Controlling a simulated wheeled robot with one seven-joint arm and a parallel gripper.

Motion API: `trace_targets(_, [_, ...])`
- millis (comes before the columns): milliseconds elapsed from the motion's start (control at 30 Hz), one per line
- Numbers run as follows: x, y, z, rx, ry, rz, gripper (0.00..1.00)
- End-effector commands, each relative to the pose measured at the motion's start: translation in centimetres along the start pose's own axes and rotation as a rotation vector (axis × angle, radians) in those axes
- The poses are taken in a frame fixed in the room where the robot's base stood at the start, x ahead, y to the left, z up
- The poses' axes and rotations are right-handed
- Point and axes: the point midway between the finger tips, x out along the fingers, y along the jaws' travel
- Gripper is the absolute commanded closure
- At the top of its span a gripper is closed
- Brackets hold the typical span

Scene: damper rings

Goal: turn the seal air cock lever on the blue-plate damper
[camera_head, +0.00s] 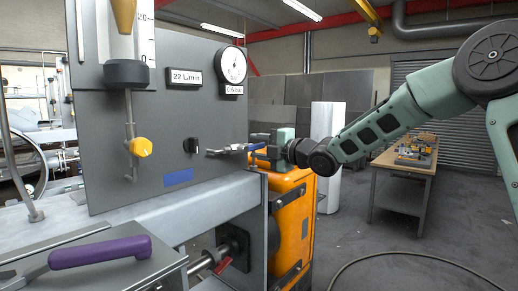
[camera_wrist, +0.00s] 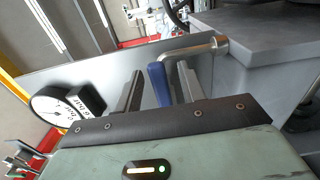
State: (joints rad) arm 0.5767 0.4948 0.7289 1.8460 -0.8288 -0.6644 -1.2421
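The seal air cock lever (camera_head: 228,150) sticks out from the grey panel (camera_head: 160,110) in the head view, with a blue grip (camera_head: 255,146) at its end. A small blue plate (camera_head: 179,177) is on the panel, below and left of it. In the wrist view the lever is a bent metal bar (camera_wrist: 198,49) with the blue grip (camera_wrist: 159,84). My gripper (camera_head: 262,153) is at the lever's end. In the wrist view my gripper (camera_wrist: 160,90) is open, one finger on each side of the blue grip, with gaps showing. Contact cannot be seen.
A purple-handled lever (camera_head: 100,252) is at front left. An orange cabinet (camera_head: 290,220) stands below my gripper. A workbench (camera_head: 404,180) is behind; floor at right is clear except a cable.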

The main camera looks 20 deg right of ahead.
Motion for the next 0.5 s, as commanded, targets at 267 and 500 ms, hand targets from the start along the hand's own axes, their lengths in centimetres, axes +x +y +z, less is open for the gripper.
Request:
trace_targets(267, [-1.0,0.0,0.0,-0.001,0.000,-0.001,0.60])
trace_targets(500, [-1.8,0.0,0.0,-0.003,0.000,0.001,0.60])
